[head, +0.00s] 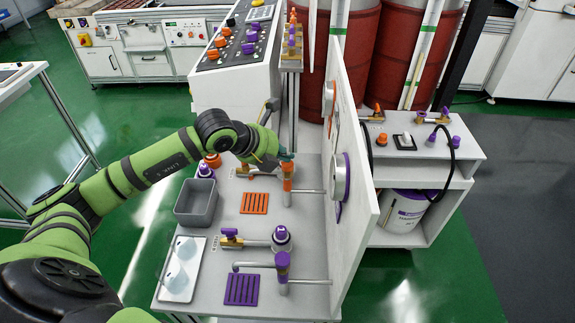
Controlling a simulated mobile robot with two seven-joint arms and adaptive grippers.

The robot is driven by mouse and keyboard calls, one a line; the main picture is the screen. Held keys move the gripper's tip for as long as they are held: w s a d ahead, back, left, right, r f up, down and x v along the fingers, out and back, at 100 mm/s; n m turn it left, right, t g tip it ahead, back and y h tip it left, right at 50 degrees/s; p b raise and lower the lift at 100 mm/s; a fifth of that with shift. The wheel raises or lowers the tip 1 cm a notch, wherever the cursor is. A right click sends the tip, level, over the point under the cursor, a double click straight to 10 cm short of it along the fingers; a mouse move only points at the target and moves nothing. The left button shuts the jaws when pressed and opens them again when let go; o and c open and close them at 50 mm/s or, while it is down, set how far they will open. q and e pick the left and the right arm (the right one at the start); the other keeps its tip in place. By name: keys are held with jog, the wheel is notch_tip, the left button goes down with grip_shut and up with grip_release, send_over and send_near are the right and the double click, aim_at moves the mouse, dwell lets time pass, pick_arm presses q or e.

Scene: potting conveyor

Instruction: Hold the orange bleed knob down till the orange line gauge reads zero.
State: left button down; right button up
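My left gripper (284,156) is over the orange line's fittings on the grey bench, just behind the orange-topped post (288,178). Its fingers are small and partly hidden, so I cannot tell if they are open or shut. The orange bleed knob cannot be made out; the gripper and wrist cover the area beside the orange valve handle (241,169). I cannot tell whether the gripper touches it. The orange line gauge (329,102) is on the white upright panel, seen nearly edge-on; its reading is not visible. My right gripper is not in view.
The purple line stands nearer, with a purple valve handle (229,232), purple knob (281,234) and purple-topped post (282,262). A grey bin (196,211) and white tray (181,287) are at left. The white panel (362,190) bounds the right side.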

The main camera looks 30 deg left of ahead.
aim_at(284, 165)
pick_arm(q)
jog(key=shift+f+b, duration=0.55)
jog(key=shift+b, duration=0.1)
dwell(0.8)
jog(key=shift+r, duration=0.1)
dwell(2.1)
jog(key=shift+r+p, duration=0.5)
jog(key=shift+r, duration=0.4)
jog(key=shift+r+p, duration=1.35)
jog(key=shift+r, duration=1.2)
jog(key=shift+f, duration=0.1)
